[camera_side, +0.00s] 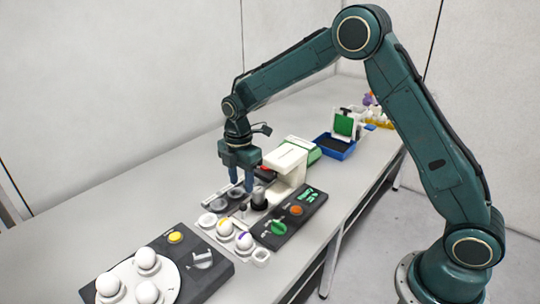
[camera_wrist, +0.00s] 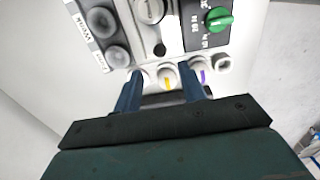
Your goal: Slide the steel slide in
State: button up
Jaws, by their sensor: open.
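My gripper (camera_side: 242,187) points straight down, open and empty, above the white and grey machine in the side view. In the wrist view its two blue fingers (camera_wrist: 161,92) stand apart, with a yellow-striped white piece (camera_wrist: 168,74) visible between them. A round, steel-looking part (camera_side: 259,194) stands on a black base just right of the fingers. In the wrist view a round grey part (camera_wrist: 150,10) sits at the top edge, on a pale strip. I cannot clearly tell which part is the steel slide; the fingers and the frame edge hide some of the machine.
A white machine head (camera_side: 287,160) overhangs close to my gripper's right. A dark panel with a green knob (camera_side: 278,228) lies in front. A black unit with white balls on a turntable (camera_side: 172,283) stands at lower left. A blue tray (camera_side: 336,147) is behind. The table's left side is clear.

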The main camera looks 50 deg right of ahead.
aim_at(243, 204)
jog(key=shift+f, duration=0.1)
jog(key=shift+f, duration=4.45)
jog(key=shift+f, duration=0.4)
jog(key=c, duration=0.8)
